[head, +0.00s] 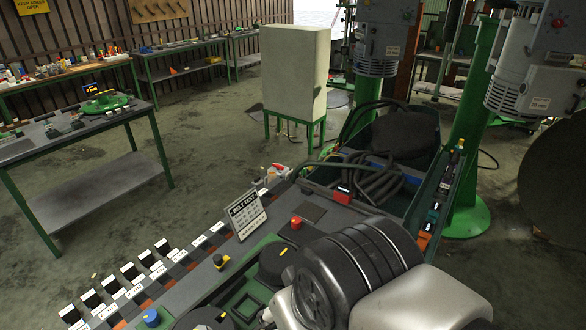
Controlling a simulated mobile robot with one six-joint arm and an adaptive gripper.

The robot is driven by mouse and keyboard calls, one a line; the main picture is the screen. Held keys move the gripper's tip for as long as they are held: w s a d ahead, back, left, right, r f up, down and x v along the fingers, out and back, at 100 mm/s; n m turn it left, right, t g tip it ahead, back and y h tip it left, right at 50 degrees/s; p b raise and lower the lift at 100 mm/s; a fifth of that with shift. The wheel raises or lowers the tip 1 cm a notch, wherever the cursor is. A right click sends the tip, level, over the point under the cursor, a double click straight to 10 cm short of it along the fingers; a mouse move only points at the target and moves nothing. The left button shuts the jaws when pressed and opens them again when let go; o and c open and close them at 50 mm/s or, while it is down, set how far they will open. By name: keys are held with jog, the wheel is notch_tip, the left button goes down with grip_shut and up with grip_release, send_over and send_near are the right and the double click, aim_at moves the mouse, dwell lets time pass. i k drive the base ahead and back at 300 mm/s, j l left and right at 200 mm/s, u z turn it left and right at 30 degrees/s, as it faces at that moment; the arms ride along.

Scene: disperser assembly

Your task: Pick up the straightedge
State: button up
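I cannot make out a straightedge anywhere in the head view. The near workbench (185,290) carries a row of small black-and-white labelled items (133,272) along its left edge, and none of them is clearly a straightedge. A "BELT TEST" card (246,214) stands tilted on the bench. My gripper is not in view. A large silver and black body, which may be part of my arm, fills the lower right and hides part of the bench.
A green-legged table (75,132) stands at left. A pale cabinet (294,72) is behind. Open floor lies between.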

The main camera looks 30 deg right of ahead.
aim_at(342, 194)
jog(key=l+u, duration=0.15)
jog(key=l, duration=0.45)
jog(key=l+u, duration=0.3)
jog(key=l, duration=0.5)
jog(key=l+u, duration=0.3)
jog(key=l, duration=0.5)
jog(key=i+j+z, duration=0.15)
jog(key=i, duration=0.15)
